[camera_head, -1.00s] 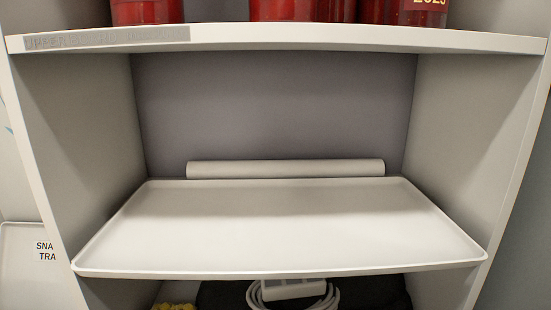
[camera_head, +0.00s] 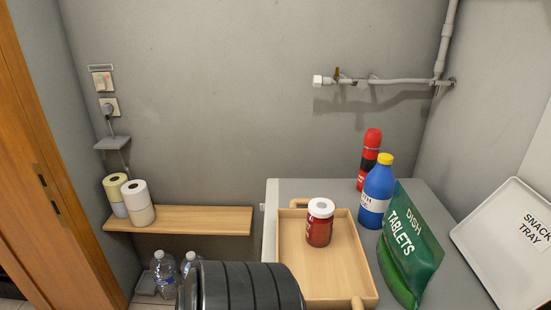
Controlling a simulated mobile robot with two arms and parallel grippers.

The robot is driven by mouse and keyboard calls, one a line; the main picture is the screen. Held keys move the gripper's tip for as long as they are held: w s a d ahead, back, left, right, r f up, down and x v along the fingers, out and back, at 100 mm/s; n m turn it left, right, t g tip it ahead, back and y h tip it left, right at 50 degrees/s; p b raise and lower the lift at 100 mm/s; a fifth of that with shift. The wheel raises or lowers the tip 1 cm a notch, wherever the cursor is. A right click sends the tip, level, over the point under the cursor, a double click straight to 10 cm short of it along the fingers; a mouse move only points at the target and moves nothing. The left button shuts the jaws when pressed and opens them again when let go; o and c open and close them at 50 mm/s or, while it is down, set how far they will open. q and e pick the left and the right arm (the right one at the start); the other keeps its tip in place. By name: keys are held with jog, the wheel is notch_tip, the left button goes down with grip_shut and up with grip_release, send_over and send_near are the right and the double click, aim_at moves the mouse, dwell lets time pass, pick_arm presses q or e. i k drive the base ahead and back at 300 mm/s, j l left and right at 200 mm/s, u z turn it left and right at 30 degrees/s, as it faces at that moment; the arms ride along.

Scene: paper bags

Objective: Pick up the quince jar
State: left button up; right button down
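A red jar with a white lid (camera_head: 319,223) stands upright on a wooden tray (camera_head: 302,273) on the grey counter at the right. Its label is too small to read, so I cannot tell whether it is the quince jar. Neither of my grippers is in view.
A blue bottle (camera_head: 376,192), a red bottle (camera_head: 368,158) and a green dish tablets bag (camera_head: 409,240) stand right of the tray. A white snack tray (camera_head: 497,255) leans at the far right. A black ribbed object (camera_head: 240,287) fills the bottom middle. Paper rolls (camera_head: 137,203) stand on a wooden shelf (camera_head: 200,219).

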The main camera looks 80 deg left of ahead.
aim_at(319, 222)
jog(key=u, duration=0.4)
jog(key=j+u, duration=0.1)
jog(key=u, duration=1.1)
jog(key=i+u, duration=0.1)
jog(key=u, duration=0.3)
jog(key=j, duration=0.2)
